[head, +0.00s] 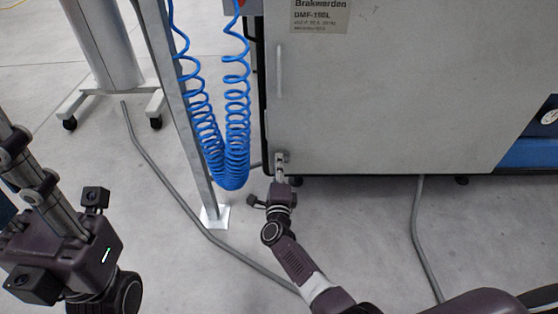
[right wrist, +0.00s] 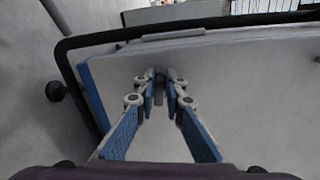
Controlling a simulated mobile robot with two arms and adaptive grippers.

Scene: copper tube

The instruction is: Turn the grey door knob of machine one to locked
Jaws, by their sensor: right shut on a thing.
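The grey door knob (head: 283,157) of the machine is at the lower left corner of the large light grey door (head: 390,95). My right gripper (head: 280,171) reaches up to it from below. In the right wrist view, the two fingers (right wrist: 160,88) with blue pads close at their tips on the small dark knob (right wrist: 160,76). The fingers hide part of the knob, and I cannot read its exact turn. My left gripper (head: 30,180) is at the left edge, away from the machine; its fingertips are not clearly visible.
A coiled blue hose (head: 236,150) hangs just left of the door beside a grey post (head: 190,110). Grey cables (head: 170,185) run along the floor. A wheeled stand (head: 108,50) is at the back left. The floor below the door is mostly clear.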

